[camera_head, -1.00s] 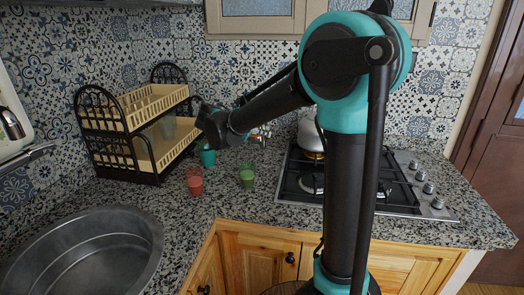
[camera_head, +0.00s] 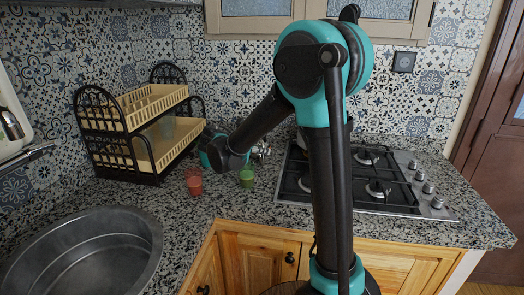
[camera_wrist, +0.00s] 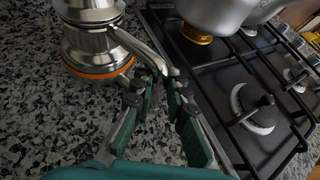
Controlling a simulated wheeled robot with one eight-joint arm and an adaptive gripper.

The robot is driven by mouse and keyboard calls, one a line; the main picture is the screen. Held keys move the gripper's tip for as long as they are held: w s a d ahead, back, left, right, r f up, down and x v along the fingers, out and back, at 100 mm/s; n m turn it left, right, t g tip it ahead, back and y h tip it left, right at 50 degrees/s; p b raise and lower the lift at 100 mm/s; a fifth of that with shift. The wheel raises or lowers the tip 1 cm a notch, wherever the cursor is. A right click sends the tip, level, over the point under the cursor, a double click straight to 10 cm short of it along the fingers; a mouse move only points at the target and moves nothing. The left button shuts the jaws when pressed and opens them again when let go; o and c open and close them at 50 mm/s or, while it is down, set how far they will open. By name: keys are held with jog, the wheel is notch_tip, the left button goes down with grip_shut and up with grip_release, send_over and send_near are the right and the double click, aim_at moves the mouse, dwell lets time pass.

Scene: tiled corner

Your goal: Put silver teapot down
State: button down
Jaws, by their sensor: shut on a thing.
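The silver teapot (camera_wrist: 92,42) has an orange band near its base and stands upright at the upper left of the wrist view. My gripper (camera_wrist: 168,76) is shut on its curved handle (camera_wrist: 145,45). The pot is over the speckled counter, left of the stove edge; I cannot tell for sure whether its base touches the counter. In the head view a small part of the silver teapot (camera_head: 262,150) shows behind the green glass, and my gripper's fingers are hidden.
The gas stove (camera_head: 390,186) is to the right, with a silver kettle (camera_wrist: 215,14) on it. A red glass (camera_head: 195,181) and a green glass (camera_head: 247,178) stand on the counter (camera_wrist: 60,125). A dish rack (camera_head: 130,150) is behind left, and a sink (camera_head: 150,235) is front left.

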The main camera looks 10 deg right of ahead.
jog(key=c, duration=1.5)
grip_release()
jog(key=v, duration=1)
jog(key=shift+a, duration=0.1)
jog(key=shift+v, duration=2.85)
jog(key=shift+r, duration=0.15)
